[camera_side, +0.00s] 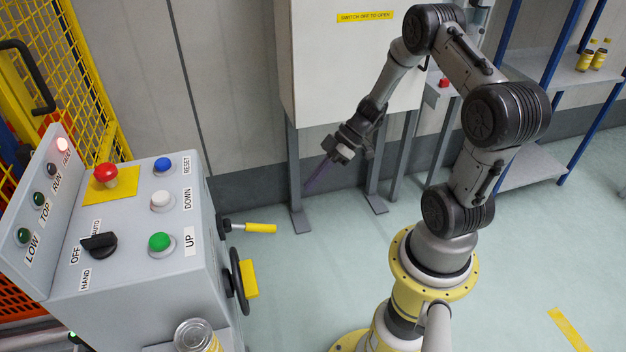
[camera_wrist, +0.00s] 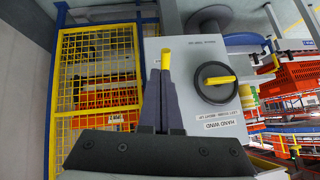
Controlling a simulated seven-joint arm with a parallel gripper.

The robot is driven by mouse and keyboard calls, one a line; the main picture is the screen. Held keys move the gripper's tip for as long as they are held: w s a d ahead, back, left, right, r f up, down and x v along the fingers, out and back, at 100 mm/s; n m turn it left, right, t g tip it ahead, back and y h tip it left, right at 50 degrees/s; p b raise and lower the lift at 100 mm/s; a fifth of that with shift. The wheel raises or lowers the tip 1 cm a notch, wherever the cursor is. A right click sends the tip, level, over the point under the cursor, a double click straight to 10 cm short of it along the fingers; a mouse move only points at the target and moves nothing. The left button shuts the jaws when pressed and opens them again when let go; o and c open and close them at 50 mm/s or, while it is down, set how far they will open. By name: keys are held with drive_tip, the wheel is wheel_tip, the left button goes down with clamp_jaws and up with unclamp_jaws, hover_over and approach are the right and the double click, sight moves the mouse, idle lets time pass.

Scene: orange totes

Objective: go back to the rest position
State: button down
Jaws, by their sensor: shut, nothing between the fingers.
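My gripper (camera_side: 320,174) hangs in free air to the right of the grey control box (camera_side: 130,225) in the side view, apart from it. Its thin dark fingers are shut with nothing between them. The fingers also show in the wrist view (camera_wrist: 161,75), pointing toward the box's side. That side carries a yellow-handled lever (camera_side: 260,228) and a black handwheel with a yellow grip (camera_side: 249,279). In the wrist view the lever's yellow handle (camera_wrist: 166,58) appears just beyond the fingertips, and the handwheel (camera_wrist: 215,83) is to their right.
The box top has a red button (camera_side: 105,173), blue, white and green buttons, and a black selector (camera_side: 98,243). A can (camera_side: 195,335) stands at the box's foot. A white cabinet (camera_side: 350,70) stands behind my arm. Shelves (camera_side: 550,70) are at right. Open floor lies between.

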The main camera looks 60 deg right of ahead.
drive_tip(key=a+r+n+g+h, duration=0.1)
drive_tip(key=a+r+n, duration=0.2)
drive_tip(key=a+r, duration=0.45)
drive_tip(key=a+r+n+h, duration=0.1)
drive_tip(key=a+r+n, duration=0.25)
drive_tip(key=r, duration=0.75)
drive_tip(key=s+a+r+m+h, duration=0.2)
drive_tip(key=s+a+r+m, duration=0.2)
drive_tip(key=s+r, duration=0.45)
drive_tip(key=s+d+f+m+t+h, duration=0.1)
drive_tip(key=s+d+f+m+h, duration=0.2)
drive_tip(key=s+m, duration=0.4)
drive_tip(key=shift+s+d+m+t, duration=0.25)
drive_tip(key=shift+d+m, duration=0.4)
drive_tip(key=shift+m, duration=1.1)
